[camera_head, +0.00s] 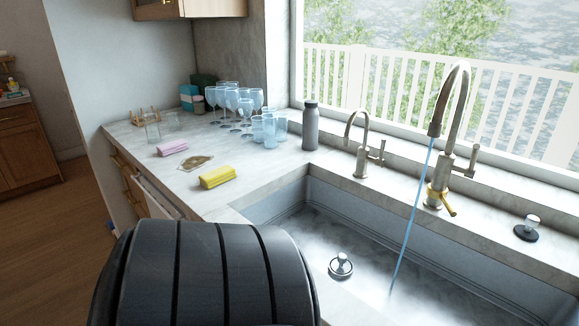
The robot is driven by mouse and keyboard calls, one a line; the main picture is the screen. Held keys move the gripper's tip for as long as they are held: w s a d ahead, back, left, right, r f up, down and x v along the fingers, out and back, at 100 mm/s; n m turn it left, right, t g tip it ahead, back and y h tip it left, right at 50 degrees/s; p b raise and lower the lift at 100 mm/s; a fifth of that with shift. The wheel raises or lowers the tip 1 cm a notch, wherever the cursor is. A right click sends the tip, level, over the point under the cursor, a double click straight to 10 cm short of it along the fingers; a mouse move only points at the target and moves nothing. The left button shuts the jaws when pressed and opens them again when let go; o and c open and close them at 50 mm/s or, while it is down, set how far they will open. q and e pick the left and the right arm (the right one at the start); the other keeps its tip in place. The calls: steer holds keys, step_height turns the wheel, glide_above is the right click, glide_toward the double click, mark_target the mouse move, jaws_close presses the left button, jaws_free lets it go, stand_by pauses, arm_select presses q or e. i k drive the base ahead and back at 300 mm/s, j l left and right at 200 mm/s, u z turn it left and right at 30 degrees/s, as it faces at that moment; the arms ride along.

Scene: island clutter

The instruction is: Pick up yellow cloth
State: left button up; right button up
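The yellow cloth (217,177) lies folded on the grey counter, left of the sink and near the counter's front edge. Nothing covers it and nothing touches it. A dark ribbed part of my own body fills the bottom left of the head view, below the cloth and apart from it. Neither of my grippers shows in this view.
Several wine glasses (245,104), blue tumblers (269,130) and a grey bottle (311,127) stand farther back. Water runs from the tall faucet (457,120) into the sink (281,206).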

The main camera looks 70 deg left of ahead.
mark_target(211, 179)
steer(key=u, duration=2.9)
steer(key=z, duration=0.95)
steer(key=i+j+z, duration=0.15)
steer(key=j+z, duration=0.75)
steer(key=j, duration=0.25)
steer(key=j+z, duration=0.5)
steer(key=j, duration=0.15)
